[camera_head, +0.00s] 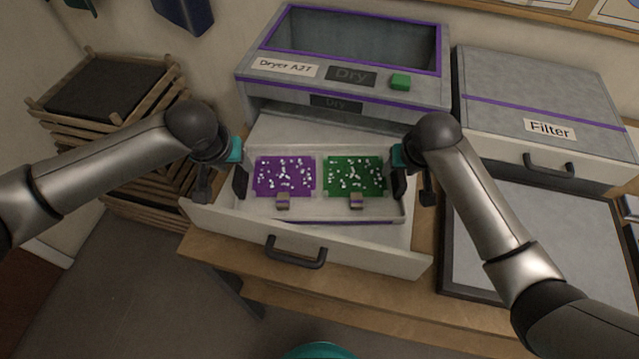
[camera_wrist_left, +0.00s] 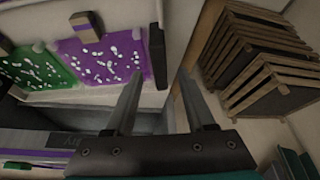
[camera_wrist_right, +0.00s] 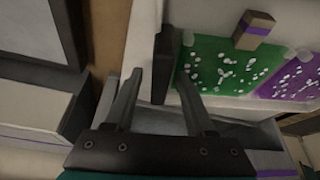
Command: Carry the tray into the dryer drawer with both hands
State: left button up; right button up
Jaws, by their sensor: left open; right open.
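The pale tray (camera_head: 325,209) sits inside the pulled-out dryer drawer (camera_head: 335,246), with a purple painted panel (camera_head: 284,176) and a green painted panel (camera_head: 355,176) side by side on it. My left gripper (camera_head: 221,186) is open at the tray's left end; in the left wrist view a black end grip (camera_wrist_left: 157,55) lies between and just beyond its fingertips. My right gripper (camera_head: 412,186) is open at the right end; in the right wrist view another black end grip (camera_wrist_right: 162,64) lies similarly at its fingertips. Whether any finger touches the grips cannot be told.
The dryer body (camera_head: 345,75) with a green button (camera_head: 400,82) stands behind the drawer. A filter box (camera_head: 540,105) and a dark-framed panel (camera_head: 530,240) are at the right. Stacked wooden frames (camera_head: 110,90) stand at the left. The drawer's front handle (camera_head: 296,254) faces me.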

pick_arm(q)
jog(key=v, duration=0.7)
jog(key=shift+r, duration=0.3)
pick_arm(e)
jog(key=v, duration=1.2)
pick_arm(q)
jog(key=shift+s, duration=0.15)
pick_arm(e)
jog(key=shift+r, duration=0.1)
pick_arm(q)
jog(key=shift+r+p, duration=0.75)
jog(key=shift+p, duration=0.5)
pick_arm(e)
notch_tip(320, 180, up, 2)
jog(key=shift+r, duration=0.15)
pick_arm(q)
jog(key=shift+s, duration=0.1)
pick_arm(e)
jog(key=shift+s, duration=0.15)
